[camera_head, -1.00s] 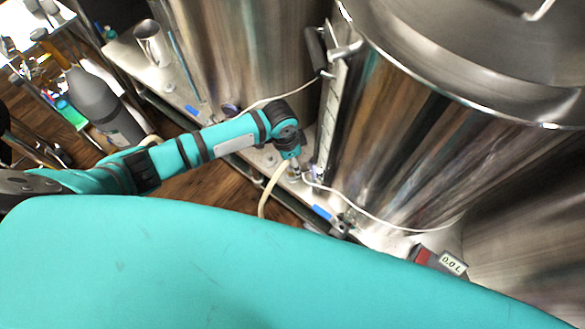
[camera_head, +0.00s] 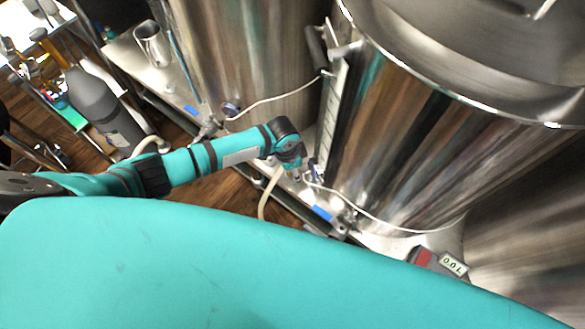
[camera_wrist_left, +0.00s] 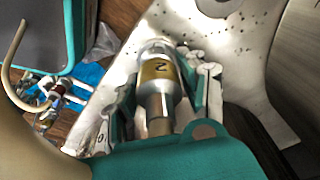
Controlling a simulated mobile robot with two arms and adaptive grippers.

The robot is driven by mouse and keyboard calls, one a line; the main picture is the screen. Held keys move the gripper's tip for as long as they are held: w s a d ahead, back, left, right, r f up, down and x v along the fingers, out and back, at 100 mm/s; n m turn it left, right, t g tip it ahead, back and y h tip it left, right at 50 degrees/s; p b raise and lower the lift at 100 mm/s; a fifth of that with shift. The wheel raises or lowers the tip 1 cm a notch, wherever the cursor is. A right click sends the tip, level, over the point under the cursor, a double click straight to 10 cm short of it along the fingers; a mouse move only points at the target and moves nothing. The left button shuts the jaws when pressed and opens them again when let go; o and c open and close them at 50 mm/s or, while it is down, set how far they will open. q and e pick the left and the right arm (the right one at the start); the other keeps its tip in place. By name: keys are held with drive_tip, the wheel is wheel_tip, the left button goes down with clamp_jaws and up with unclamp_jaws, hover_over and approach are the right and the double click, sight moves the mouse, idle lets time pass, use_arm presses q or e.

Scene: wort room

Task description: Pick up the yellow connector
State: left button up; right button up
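The yellow connector (camera_wrist_left: 160,75) is a metal cylinder with a yellow-gold band marked with a dark figure, seen in the left wrist view. A narrower tan section runs from it towards my gripper. My left gripper (camera_wrist_left: 164,88) has one finger on each side of the connector, very close to it. I cannot tell whether the fingers press on it or only straddle it. In the head view my left gripper (camera_head: 294,169) points down beside the large steel tank, and the connector is too small to make out. My right gripper is not in view.
A large steel tank (camera_head: 400,150) stands right of my left arm, with another tank (camera_head: 240,60) behind. A beige hose (camera_head: 268,195) hangs by the gripper. A red device with a display (camera_head: 452,264) sits at the lower right. A steel jug (camera_head: 152,45) stands upper left.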

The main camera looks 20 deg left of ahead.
use_arm(q)
drive_tip(key=c, duration=0.5)
drive_tip(key=shift+r, duration=0.45)
drive_tip(key=r, duration=0.2)
drive_tip(key=shift+s+a+r, duration=0.1)
drive_tip(key=shift+s+r, duration=0.3)
drive_tip(key=s, duration=0.5)
drive_tip(key=s+a+r, duration=0.1)
drive_tip(key=s, duration=0.4)
drive_tip(key=s+p, duration=0.1)
drive_tip(key=s, duration=0.4)
drive_tip(key=shift+a+r, duration=0.15)
drive_tip(key=shift+r, duration=0.05)
drive_tip(key=shift+r+p, duration=2.25)
drive_tip(key=shift+p, duration=0.65)
